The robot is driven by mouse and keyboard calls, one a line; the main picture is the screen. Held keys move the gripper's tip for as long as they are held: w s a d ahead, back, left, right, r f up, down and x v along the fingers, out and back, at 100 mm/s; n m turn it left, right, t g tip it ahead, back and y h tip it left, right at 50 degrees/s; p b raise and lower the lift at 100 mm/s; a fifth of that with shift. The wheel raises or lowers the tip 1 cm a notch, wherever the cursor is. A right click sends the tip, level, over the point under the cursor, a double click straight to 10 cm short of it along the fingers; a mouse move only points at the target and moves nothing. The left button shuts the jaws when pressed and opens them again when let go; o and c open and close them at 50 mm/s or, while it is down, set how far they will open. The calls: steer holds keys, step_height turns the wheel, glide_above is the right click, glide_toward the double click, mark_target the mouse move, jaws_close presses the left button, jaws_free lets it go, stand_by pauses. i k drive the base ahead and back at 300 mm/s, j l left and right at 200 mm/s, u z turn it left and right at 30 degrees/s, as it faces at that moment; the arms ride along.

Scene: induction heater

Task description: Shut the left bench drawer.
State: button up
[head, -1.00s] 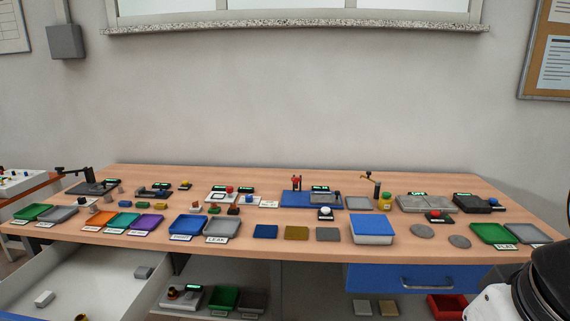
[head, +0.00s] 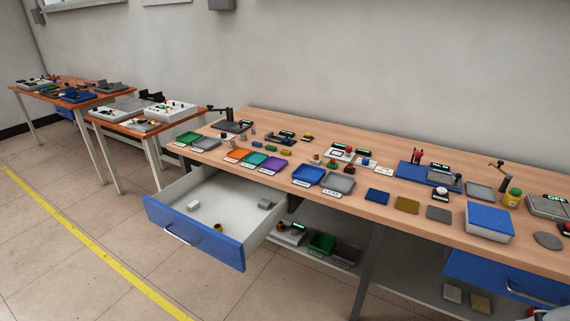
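The left bench drawer (head: 205,240) is pulled well out from under the left end of the wooden bench (head: 370,206). It has a blue front with a metal bar handle (head: 177,236) and a white inside. My gripper is not in the head view.
A right blue drawer (head: 490,277) looks shut. Below the bench, a shelf (head: 420,291) holds trays. The bench top carries many trays and devices. Side tables (head: 140,127) stand to the left. The floor before the open drawer is clear, with a yellow line (head: 100,250).

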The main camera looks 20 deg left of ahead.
mark_target(229, 198)
steer(key=u, duration=1.45)
steer(key=i, duration=0.3)
